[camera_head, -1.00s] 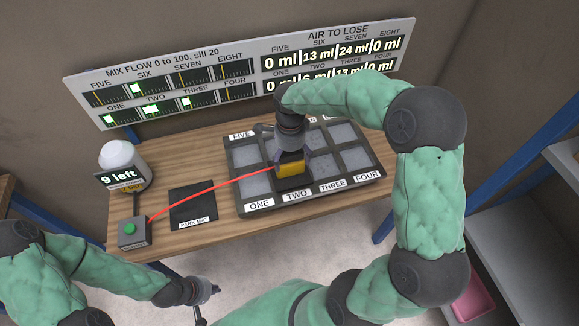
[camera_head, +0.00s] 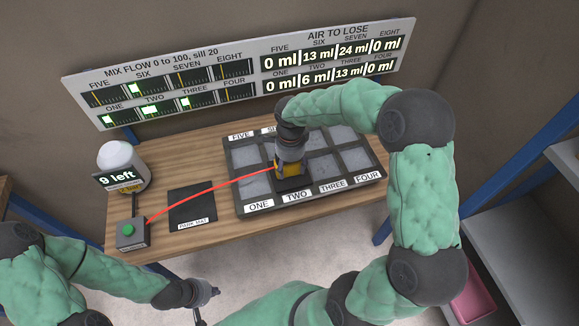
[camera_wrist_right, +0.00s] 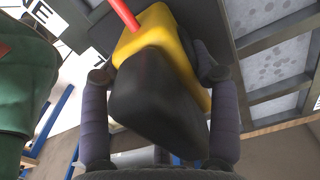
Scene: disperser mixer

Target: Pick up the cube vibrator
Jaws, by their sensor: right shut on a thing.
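The cube vibrator (camera_head: 290,171) is a yellow block with a black body and a red cable. In the head view it is upright over the TWO area of the grey compartment tray (camera_head: 246,207). Whether its base touches the tray surface cannot be told. My right gripper (camera_head: 288,160) is shut on it from above. In the right wrist view the vibrator (camera_wrist_right: 160,85) fills the space between the two fingers of my right gripper (camera_wrist_right: 158,110). My left gripper (camera_head: 207,301) is low at the front, off the table; its fingers are too small to read.
A black park mat (camera_head: 192,206) lies left of the tray. A grey box with a green button (camera_head: 131,234) is joined to the red cable. A white-topped jar reading "9 left" (camera_head: 120,165) stands behind it. A display board (camera_head: 240,75) is at the back.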

